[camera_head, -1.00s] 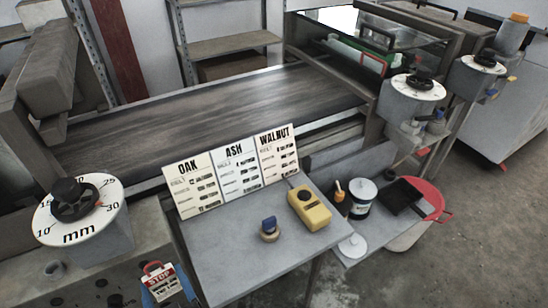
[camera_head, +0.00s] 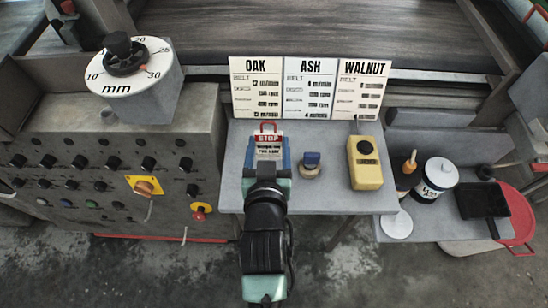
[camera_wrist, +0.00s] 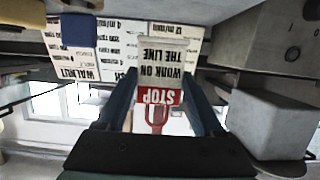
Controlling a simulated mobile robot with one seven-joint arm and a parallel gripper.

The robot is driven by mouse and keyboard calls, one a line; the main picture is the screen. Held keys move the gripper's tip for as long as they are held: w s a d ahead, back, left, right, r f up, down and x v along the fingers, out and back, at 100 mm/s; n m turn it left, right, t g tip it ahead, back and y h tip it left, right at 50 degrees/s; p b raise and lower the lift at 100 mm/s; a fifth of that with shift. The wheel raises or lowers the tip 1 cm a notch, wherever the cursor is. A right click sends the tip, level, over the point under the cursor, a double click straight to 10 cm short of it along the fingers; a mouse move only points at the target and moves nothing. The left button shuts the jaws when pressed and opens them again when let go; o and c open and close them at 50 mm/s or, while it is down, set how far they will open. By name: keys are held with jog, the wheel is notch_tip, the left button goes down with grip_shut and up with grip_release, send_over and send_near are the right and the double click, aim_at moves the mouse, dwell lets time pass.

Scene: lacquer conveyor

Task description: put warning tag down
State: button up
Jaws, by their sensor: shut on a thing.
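The warning tag (camera_head: 268,148) is a white card with a red STOP band and a red loop at its top. My gripper (camera_head: 267,158) is shut on it, with a blue finger on each side. In the head view the tag is over the left part of the grey table (camera_head: 330,197), in front of the OAK card. Whether it touches the table I cannot tell. In the wrist view the tag (camera_wrist: 160,65) sits between the two blue fingers and appears upside down, reading WORK ON THE LINE. Its lower part is partly hidden by my gripper in the head view.
OAK, ASH and WALNUT cards (camera_head: 309,88) stand at the table's back. A control panel (camera_head: 120,165) with knobs is at the left. A can (camera_head: 433,182) stands on the right shelf.

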jog(key=shift+f+b, duration=0.35)
jog(key=shift+f, duration=2.1)
jog(key=shift+f, duration=0.15)
jog(key=o, duration=1.3)
jog(key=shift+o, duration=0.2)
jog(key=shift+r, duration=0.2)
jog(key=v, duration=1.2)
